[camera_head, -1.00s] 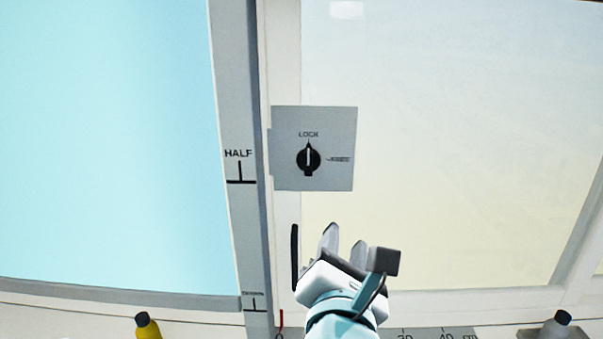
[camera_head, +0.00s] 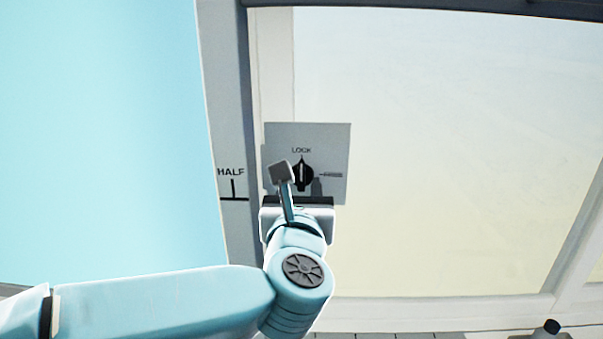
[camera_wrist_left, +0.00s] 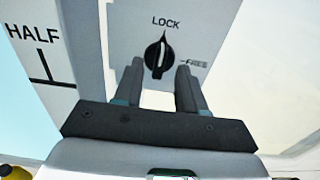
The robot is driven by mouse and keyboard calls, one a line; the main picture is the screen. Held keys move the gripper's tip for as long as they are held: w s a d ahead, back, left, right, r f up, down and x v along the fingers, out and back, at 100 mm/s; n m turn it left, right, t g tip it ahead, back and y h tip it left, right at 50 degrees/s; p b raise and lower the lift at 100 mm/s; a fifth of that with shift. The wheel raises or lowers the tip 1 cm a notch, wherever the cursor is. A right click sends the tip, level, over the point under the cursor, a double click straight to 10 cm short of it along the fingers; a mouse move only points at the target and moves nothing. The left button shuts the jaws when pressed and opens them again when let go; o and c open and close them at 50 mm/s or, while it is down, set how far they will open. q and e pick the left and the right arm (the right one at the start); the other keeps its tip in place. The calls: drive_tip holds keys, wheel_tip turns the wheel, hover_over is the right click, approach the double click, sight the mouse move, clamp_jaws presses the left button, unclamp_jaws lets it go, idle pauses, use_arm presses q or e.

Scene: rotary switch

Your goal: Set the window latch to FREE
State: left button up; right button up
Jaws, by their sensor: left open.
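The window latch is a black rotary knob (camera_head: 303,174) on a grey plate (camera_head: 338,140). Its white line points up at the LOCK label; a FREE label is to its right. In the left wrist view the knob (camera_wrist_left: 158,55) stands upright, just beyond and between the two fingertips. My left gripper (camera_wrist_left: 158,72) is open, with one finger on each side of the knob's lower part; I cannot tell whether they touch it. In the head view my left gripper (camera_head: 298,190) is in front of the plate, its fingers mostly hidden by the wrist. My right gripper is not in view.
A grey window frame strip with a HALF mark (camera_head: 232,184) runs left of the plate. A pale pane (camera_head: 450,150) is to the right. A dark-capped bottle (camera_head: 551,327) stands at the lower right.

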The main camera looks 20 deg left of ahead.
sight(301, 175)
use_arm(q)
drive_tip(key=shift+x, duration=1)
drive_tip(key=shift+w, duration=0.25)
drive_tip(key=shift+a, duration=0.1)
clamp_jaws()
